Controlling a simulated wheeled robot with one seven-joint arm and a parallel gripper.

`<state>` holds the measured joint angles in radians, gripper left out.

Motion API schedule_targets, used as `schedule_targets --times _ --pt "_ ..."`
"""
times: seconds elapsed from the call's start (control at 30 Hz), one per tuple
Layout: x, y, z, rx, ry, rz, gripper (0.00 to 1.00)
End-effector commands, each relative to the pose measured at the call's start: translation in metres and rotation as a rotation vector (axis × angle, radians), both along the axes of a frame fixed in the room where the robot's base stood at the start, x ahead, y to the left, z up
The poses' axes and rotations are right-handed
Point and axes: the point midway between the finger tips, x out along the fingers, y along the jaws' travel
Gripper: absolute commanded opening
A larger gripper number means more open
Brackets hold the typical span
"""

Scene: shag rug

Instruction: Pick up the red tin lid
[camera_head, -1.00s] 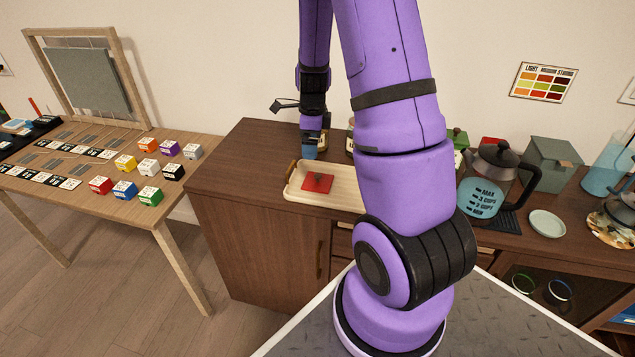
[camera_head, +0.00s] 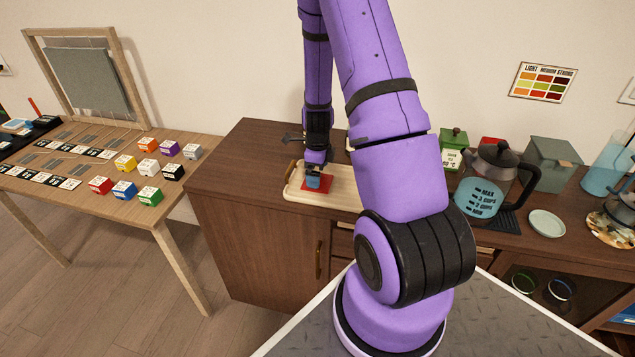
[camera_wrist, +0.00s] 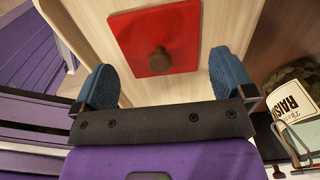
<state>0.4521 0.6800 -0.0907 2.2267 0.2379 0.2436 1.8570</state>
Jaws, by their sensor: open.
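The red tin lid (camera_wrist: 185,32) is a flat red square with a round brown knob in its middle. It lies on the pale wooden tray (camera_head: 345,197). In the head view the lid (camera_head: 318,187) is partly hidden by my gripper (camera_head: 315,180). In the wrist view my gripper (camera_wrist: 163,85) is open, its two blue fingertips wide apart and nothing between them. The lid and knob lie just beyond the fingertips, with the knob roughly midway between them across the picture. I cannot tell the exact height of the fingertips above the lid.
The tray stands on a dark wooden cabinet (camera_head: 230,170). A glass kettle (camera_head: 485,185), a green-lidded tin (camera_head: 453,150) and a small plate (camera_head: 547,223) stand to the right. A labelled jar (camera_wrist: 290,102) is close to the right fingertip in the wrist view. A table with coloured boxes (camera_head: 125,190) is left.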

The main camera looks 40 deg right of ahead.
Motion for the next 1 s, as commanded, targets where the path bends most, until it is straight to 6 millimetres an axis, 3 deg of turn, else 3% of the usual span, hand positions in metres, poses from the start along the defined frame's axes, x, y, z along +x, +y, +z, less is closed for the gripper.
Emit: schedule_targets --times 0.2,0.5,0.63,0.67,1.0 --pt "0.0 0.0 -0.023 0.001 0.002 0.0 1.0" --pt "0.0 0.0 -0.026 0.0 0.0 0.0 1.0" --pt "0.0 0.0 -0.026 0.0 0.0 0.0 0.7" --pt "0.0 0.0 -0.026 0.0 0.0 0.001 0.68" --pt "0.0 0.0 -0.024 0.0 0.0 0.001 0.68"
